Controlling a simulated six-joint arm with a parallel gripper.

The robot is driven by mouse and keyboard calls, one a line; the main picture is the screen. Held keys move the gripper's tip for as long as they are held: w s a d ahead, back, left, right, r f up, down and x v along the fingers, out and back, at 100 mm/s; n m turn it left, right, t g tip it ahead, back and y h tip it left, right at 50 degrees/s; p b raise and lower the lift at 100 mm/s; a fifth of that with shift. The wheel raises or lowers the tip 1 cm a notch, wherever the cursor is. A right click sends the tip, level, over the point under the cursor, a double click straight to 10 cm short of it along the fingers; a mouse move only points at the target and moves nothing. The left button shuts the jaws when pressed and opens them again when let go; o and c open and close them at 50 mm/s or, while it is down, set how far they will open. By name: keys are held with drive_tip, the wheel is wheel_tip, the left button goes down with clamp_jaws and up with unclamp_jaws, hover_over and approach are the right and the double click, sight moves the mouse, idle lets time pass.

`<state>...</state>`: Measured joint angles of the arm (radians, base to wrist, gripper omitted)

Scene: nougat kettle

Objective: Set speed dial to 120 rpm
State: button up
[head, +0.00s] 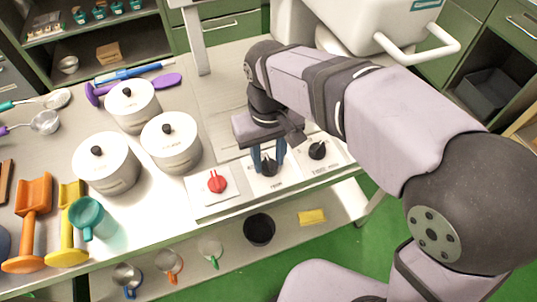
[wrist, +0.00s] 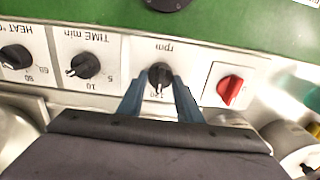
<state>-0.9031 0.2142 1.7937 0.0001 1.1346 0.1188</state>
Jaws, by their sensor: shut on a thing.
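The speed dial (wrist: 160,76) is a black knob on a white panel marked "rpm". In the head view the dial (head: 268,168) is the one just right of the red switch. My gripper (wrist: 160,82) points down at it, with its blue fingers on either side of the knob and shut on it. It also shows in the head view (head: 268,158).
A red switch (wrist: 231,90) and a black "TIME min" dial (wrist: 86,66) flank the speed dial. A "HEAT" dial (wrist: 16,57) is farther along. Lidded white pots (head: 106,165) stand left of the panel. A teal cup (head: 90,218) and coloured scoops (head: 33,215) lie farther left.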

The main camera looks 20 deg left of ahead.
sight(269, 160)
drive_tip(key=o, duration=1)
drive_tip(key=shift+r, duration=3.7)
